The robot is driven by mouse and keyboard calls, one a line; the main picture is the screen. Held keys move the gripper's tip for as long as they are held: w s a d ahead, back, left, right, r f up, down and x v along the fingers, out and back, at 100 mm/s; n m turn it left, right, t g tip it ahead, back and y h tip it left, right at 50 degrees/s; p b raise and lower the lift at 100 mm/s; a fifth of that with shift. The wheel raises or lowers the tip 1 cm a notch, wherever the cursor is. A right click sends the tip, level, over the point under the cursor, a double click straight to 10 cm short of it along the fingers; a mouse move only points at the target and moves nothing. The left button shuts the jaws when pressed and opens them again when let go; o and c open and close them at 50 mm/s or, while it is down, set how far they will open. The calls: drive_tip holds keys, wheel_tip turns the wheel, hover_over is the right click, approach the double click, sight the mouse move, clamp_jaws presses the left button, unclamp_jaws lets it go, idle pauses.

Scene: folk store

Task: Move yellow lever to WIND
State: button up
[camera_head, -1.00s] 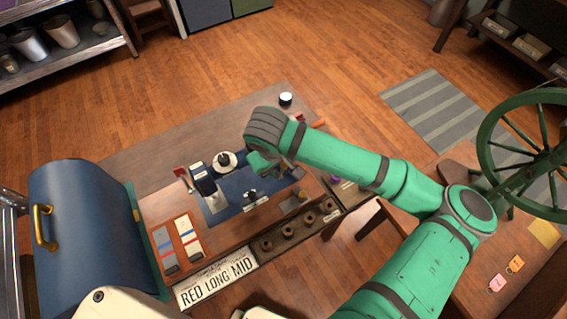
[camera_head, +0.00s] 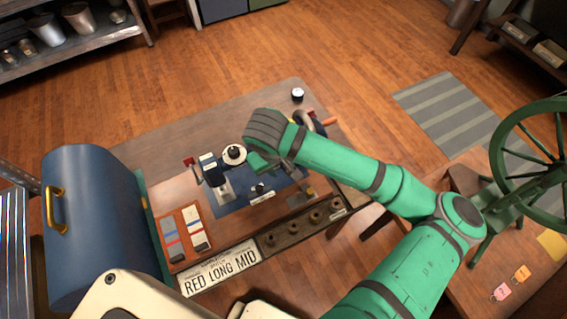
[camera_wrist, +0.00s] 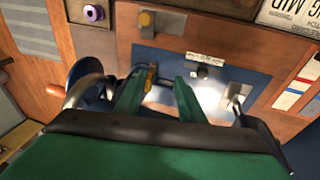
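A small yellow lever (camera_wrist: 151,77) stands up from the blue panel (camera_wrist: 178,62) in the wrist view, close beside the tip of my left finger. My gripper (camera_wrist: 161,84) is open, its two green fingers spread over the panel, with the yellow lever in the gap between them. I cannot tell whether a finger touches it. In the head view my gripper (camera_head: 258,165) hangs over the panel on the workbench. A white label (camera_wrist: 205,58) is on the panel, but its text is too small to read, and I cannot make out WIND.
A dark winder with a reddish handle (camera_wrist: 54,91) is left of my fingers in the wrist view. A metal fitting (camera_wrist: 237,92) is to their right. In the head view, a blue cabinet (camera_head: 95,220) stands at left and a green wheel (camera_head: 535,160) at right.

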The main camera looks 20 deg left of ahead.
drive_tip(key=shift+s+a+f, duration=0.2)
drive_tip(key=shift+s+a, duration=0.05)
drive_tip(key=shift+s, duration=0.05)
drive_tip(key=shift+w+d+r, duration=0.1)
drive_tip(key=shift+w+d, duration=0.05)
drive_tip(key=shift+w+d+r, duration=0.1)
drive_tip(key=shift+w+d, duration=0.05)
drive_tip(key=shift+w, duration=0.05)
idle(0.4)
drive_tip(key=v, duration=0.8)
idle(0.6)
idle(0.9)
